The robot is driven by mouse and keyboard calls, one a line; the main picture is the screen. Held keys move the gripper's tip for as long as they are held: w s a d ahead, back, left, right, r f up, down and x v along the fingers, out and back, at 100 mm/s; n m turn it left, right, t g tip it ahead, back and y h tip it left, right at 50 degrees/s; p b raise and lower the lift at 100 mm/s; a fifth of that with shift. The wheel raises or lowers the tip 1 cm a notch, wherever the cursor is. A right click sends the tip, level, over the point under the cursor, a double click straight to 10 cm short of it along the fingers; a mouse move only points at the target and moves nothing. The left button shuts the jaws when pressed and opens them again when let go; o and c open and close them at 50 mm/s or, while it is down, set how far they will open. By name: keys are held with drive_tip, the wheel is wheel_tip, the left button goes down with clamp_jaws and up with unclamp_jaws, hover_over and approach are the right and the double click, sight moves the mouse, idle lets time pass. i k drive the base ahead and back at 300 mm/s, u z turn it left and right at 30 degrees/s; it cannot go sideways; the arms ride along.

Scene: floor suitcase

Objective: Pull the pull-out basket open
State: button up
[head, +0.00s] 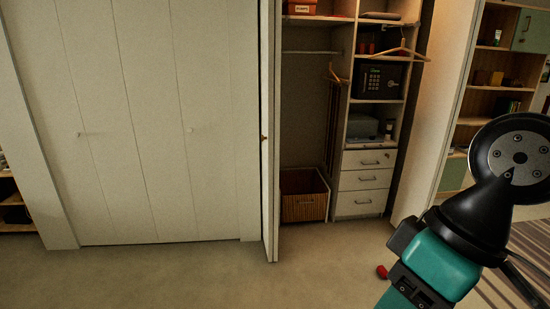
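The pull-out basket (303,208) sits low on the floor level of the open wardrobe, left of the white drawers. My gripper is not visible in this view.
An open white door (268,140) stands at the basket's left. White drawers (361,181) stand at its right, below a safe (379,80). Hangers (402,51) hang above. A small red object (382,271) lies on the carpet near my arm. Carpet before the basket is clear.

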sight(304, 197)
drive_tip(key=z, duration=0.1)
drive_tip(key=i, duration=3.8)
drive_tip(key=u, duration=0.25)
